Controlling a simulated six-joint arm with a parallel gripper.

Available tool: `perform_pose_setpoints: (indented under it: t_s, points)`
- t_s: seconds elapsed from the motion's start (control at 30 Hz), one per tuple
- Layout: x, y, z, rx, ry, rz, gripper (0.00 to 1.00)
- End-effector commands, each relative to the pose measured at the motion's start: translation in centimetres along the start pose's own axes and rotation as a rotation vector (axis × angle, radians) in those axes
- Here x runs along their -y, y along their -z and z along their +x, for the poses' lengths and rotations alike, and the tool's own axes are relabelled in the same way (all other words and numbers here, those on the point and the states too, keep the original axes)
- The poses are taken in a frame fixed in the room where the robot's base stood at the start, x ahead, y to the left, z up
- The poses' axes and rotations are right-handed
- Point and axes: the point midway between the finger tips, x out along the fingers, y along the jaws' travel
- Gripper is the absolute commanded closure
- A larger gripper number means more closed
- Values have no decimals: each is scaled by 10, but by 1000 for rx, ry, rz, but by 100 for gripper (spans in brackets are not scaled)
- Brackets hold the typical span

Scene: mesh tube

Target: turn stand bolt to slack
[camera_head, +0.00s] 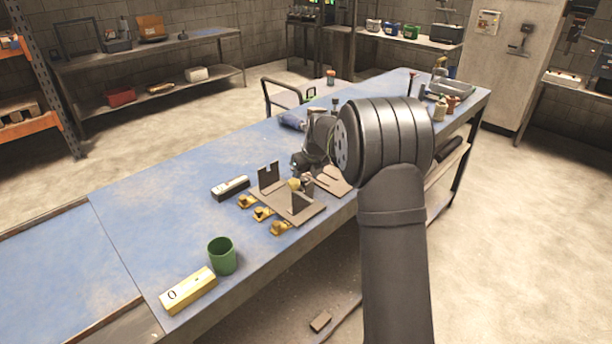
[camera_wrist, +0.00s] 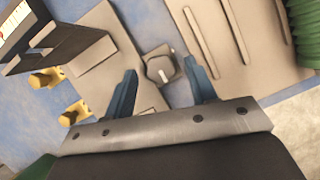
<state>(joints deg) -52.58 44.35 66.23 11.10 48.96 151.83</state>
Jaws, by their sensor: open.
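The stand (camera_head: 290,207) is a brown-grey base plate with upright plates on the blue bench; its flat plate also shows in the wrist view (camera_wrist: 108,48). A grey round bolt head (camera_wrist: 160,68) with a pale mark sits on a small block, centred in the wrist view. I take it for the stand bolt. My gripper (camera_wrist: 161,67) is open, with one blue-grey finger on each side of the bolt head. No contact shows, and I cannot tell the height gap. In the head view my arm partly hides this area, and the bolt is not clear.
Yellow clamps (camera_head: 262,214) lie along the stand's near left side. A slotted plate (camera_wrist: 235,45) lies right of the bolt. A green cup (camera_head: 222,256), a yellow level (camera_head: 188,291) and a dark-and-white block (camera_head: 230,188) stand on the bench. Its left part is clear.

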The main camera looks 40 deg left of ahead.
Motion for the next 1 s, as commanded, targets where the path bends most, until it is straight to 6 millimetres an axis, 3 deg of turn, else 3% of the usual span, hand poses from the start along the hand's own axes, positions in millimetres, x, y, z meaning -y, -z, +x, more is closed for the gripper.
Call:
perform_pose_setpoints:
  t_s: [0.27, 0.4, 0.5, 1.0]
  points:
    - [0, 0, 1, 0, 0, 0, 50]
    - [0, 0, 1, 0, 0, 0, 78]
    - [0, 0, 1, 0, 0, 0, 93]
    - [2, -1, 1, 0, -52, -121, 93]
